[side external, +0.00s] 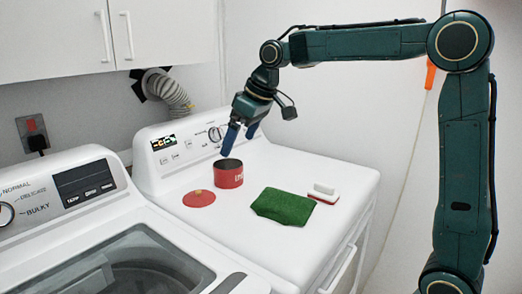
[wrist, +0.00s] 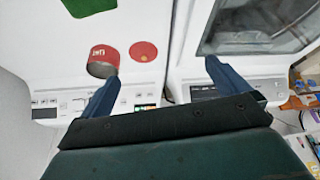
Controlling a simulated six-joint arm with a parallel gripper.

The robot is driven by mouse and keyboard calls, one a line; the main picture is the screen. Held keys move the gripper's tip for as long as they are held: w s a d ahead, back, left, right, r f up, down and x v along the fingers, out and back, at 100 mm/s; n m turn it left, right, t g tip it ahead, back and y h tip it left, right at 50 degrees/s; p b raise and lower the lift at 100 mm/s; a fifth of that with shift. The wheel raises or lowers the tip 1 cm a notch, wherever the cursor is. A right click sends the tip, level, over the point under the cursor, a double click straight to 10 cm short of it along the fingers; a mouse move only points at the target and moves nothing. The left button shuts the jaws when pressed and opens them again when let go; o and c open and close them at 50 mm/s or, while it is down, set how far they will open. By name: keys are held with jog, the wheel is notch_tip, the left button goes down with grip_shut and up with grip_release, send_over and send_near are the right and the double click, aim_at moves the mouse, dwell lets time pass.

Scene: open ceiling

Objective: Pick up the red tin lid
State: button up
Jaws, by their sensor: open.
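The red tin lid (side external: 199,198) lies flat on top of the white dryer, left of the open red tin (side external: 229,174). The lid also shows in the wrist view (wrist: 143,51), beside the tin (wrist: 103,60). My gripper (side external: 238,140) is above the dryer at the back, over and just behind the tin, apart from the lid. Its blue fingers are spread wide in the wrist view (wrist: 163,66), with nothing held between them.
A green cloth (side external: 284,206) and a white and red brush (side external: 324,192) lie right of the tin. The dryer's control panel (side external: 185,142) rises behind. A washer (side external: 100,235) with a dark glass lid stands at left. The dryer's front top is clear.

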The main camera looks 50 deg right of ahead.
jog(key=w+d+f+n, duration=0.1)
jog(key=w+d+f, duration=0.1)
jog(key=w+f, duration=0.3)
jog(key=w+d+f+n, duration=0.1)
jog(key=w+d+f, duration=0.2)
jog(key=w, duration=0.8)
notch_tip(320, 180, down, 2)
jog(key=shift+w+d+f+g+y, duration=0.1)
jog(key=shift+w+d+g+y, duration=0.05)
jog(key=shift+d+g+y, duration=0.15)
send_over(200, 191)
jog(key=s, duration=0.2)
jog(key=shift+w+d+f, duration=0.1)
jog(key=shift+d+f, duration=0.05)
jog(key=shift+f, duration=1.15)
jog(key=shift+s+d+f, duration=0.1)
jog(key=shift+d+f, duration=0.05)
jog(key=shift+f, duration=1.2)
jog(key=shift+w+d+f, duration=0.1)
jog(key=shift+d+f, duration=0.05)
jog(key=shift+f, duration=1.15)
jog(key=shift+x, duration=2.6)
